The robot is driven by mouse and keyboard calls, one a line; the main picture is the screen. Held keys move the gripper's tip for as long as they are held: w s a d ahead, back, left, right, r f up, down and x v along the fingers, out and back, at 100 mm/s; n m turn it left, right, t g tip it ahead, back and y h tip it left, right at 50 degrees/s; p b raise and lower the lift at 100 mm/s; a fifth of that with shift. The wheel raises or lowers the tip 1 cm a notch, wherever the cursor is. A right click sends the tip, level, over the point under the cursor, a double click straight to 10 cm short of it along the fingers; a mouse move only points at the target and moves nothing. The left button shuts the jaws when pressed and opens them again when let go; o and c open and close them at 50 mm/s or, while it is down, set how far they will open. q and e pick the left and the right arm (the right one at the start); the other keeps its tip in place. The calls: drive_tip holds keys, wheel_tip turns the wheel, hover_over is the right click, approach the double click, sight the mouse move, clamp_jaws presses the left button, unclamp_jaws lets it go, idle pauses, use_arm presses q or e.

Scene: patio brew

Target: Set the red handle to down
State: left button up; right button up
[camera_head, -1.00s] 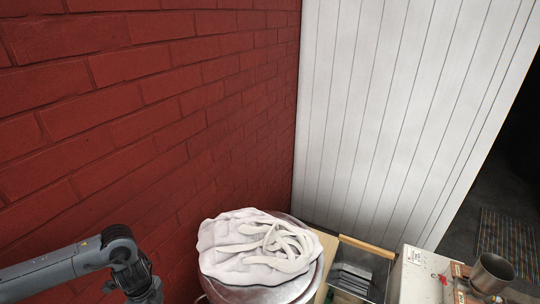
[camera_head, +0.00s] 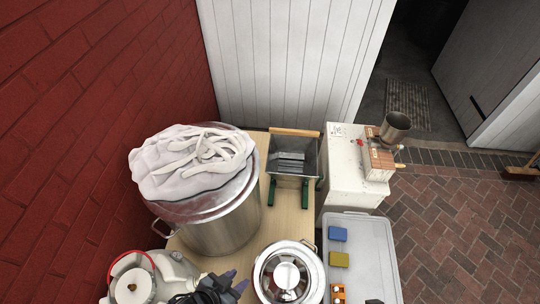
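A thin red handle (camera_head: 113,265) forms a raised arc around a round white cap on a pale metal vessel (camera_head: 178,268) at the lower left of the head view. The arc stands up above the cap; its lower ends are hard to make out. My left gripper (camera_head: 235,281) is at the bottom edge, right of the red handle and apart from it. Its two bluish fingertips show a small gap with nothing between them. My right gripper is not recognizable in view.
A big steel pot (camera_head: 222,222) topped with white cloth stands behind the vessel. A shiny lidded pot (camera_head: 262,258) is right of my gripper. A metal hopper (camera_head: 309,160), a white box (camera_head: 343,178) and a clear bin (camera_head: 385,236) stand farther right. Brick wall bounds the left.

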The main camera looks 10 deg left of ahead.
use_arm(q)
drive_tip(key=s+a+r+n+g+y+p, duration=0.1)
drive_tip(key=s+a+n+g+y, duration=0.1)
drive_tip(key=a, duration=0.3)
drive_tip(key=s+a+r+n+g+y, duration=0.1)
drive_tip(key=s+a+r+y, duration=0.1)
drive_tip(key=a, duration=0.4)
wheel_tip(320, 180, up, 19)
drive_tip(key=p, duration=1.9)
drive_tip(key=shift+w+d, duration=0.15)
drive_tip(key=shift+d, duration=0.1)
